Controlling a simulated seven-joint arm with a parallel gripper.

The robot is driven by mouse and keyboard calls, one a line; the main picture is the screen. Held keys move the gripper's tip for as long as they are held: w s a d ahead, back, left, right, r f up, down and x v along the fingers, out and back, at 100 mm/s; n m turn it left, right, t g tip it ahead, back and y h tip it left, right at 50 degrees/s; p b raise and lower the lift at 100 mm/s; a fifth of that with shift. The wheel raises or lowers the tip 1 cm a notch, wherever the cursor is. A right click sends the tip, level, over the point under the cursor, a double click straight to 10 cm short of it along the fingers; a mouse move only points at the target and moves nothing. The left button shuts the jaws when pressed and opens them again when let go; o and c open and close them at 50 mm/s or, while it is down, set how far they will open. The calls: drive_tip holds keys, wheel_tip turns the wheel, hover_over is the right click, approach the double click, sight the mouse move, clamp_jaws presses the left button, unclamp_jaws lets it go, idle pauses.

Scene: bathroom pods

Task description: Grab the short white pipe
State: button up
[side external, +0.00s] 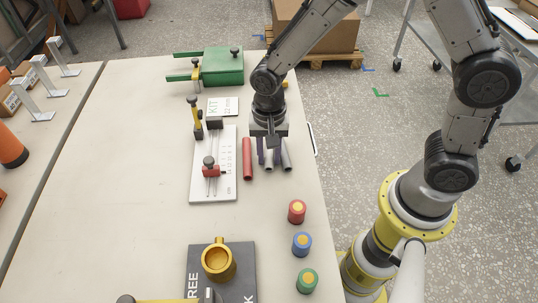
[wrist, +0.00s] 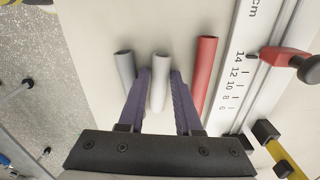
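The short white pipe (wrist: 160,80) lies between the two purple fingers of my gripper (wrist: 160,75) in the wrist view. It also shows below the gripper in the side external view (side external: 269,162), partly hidden by the fingers. My gripper (side external: 269,152) is open, with one finger on each side of the white pipe. A narrow gap seems to show beside the pipe near the fingertips.
A grey pipe (wrist: 125,68) lies left of the fingers and a red pipe (wrist: 204,72) lies right in the wrist view. A white measuring board (side external: 228,185) with a red clamp (side external: 210,171) is beside them. Three coloured cylinders, including a red one (side external: 296,211), stand near the table edge.

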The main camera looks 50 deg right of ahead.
clamp_jaws()
drive_tip(key=shift+r, duration=0.1)
idle(0.4)
